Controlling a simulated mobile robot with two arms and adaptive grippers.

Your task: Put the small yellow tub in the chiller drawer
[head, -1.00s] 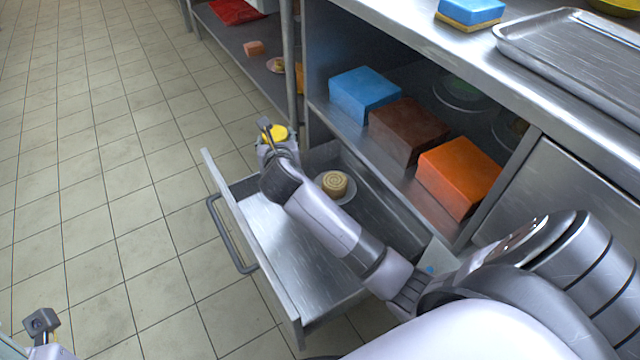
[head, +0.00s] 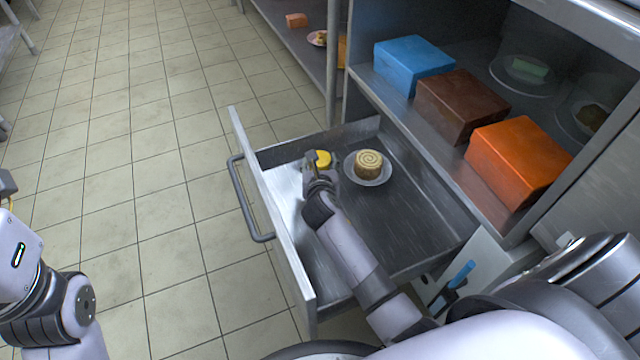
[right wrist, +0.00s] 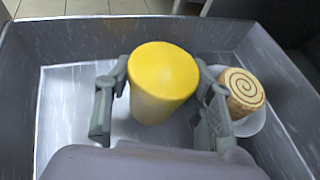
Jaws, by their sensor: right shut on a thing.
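The small yellow tub (head: 323,158) is at the far part of the open chiller drawer (head: 282,268) in the head view. My right gripper (head: 312,168) is down in the drawer and shut on the tub. In the right wrist view the upright tub (right wrist: 162,82) sits between the two fingers of the gripper (right wrist: 160,105). Whether its base touches the drawer floor is hidden. My left gripper (head: 6,185) shows only in part at the left edge, above the floor; its fingers cannot be made out.
A swirl-topped roll (head: 369,163) on a plate (head: 384,180) lies in the drawer, just right of the tub. Blue (head: 412,66), brown (head: 460,105) and orange (head: 518,158) boxes stand on the shelf beside the drawer. The near part of the drawer floor is bare.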

